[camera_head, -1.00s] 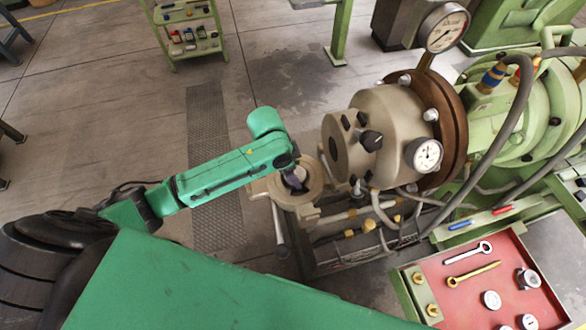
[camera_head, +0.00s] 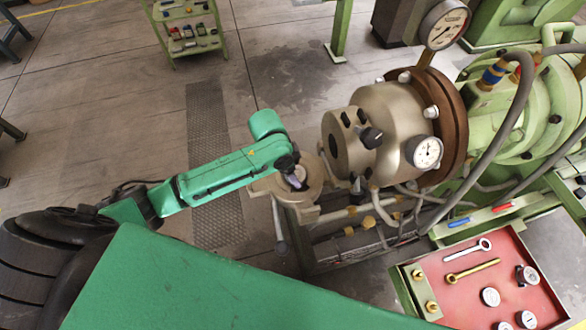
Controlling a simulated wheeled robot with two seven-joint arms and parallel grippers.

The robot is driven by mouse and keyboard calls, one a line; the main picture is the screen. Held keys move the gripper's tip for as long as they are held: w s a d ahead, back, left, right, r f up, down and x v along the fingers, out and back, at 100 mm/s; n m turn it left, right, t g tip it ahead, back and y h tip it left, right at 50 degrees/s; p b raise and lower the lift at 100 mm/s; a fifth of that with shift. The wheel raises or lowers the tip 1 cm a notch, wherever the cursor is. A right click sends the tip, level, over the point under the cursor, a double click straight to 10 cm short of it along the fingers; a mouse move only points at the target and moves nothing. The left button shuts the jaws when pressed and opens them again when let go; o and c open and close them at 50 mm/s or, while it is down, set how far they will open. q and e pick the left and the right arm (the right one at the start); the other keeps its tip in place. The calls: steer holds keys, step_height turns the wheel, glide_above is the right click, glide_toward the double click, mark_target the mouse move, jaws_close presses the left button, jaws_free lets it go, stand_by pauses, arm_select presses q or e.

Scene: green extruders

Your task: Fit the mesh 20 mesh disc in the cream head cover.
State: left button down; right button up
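A round cream cover (camera_head: 315,196), which looks like the head cover, stands swung out in front of the large cream extruder head (camera_head: 345,135). My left arm comes in from the left, and its dark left gripper (camera_head: 298,181) is over the middle of this cover. A small pale purple-grey patch shows at the fingertips. I cannot tell whether it is a fingertip or part of a held disc. The fingers are too small and too covered to show whether they are open or shut. No mesh disc can be made out clearly. My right gripper is out of view.
A red tray (camera_head: 462,295) at the lower right holds two wrenches and several small round white-faced pieces. Pressure gauges (camera_head: 424,152), hoses and pipes crowd the green extruder (camera_head: 510,110). A green shelf cart (camera_head: 185,30) stands at the back.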

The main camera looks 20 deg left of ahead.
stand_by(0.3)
arm_select(q)
jaws_free()
steer(key=shift+r, duration=0.15)
steer(key=shift+r, duration=3.9)
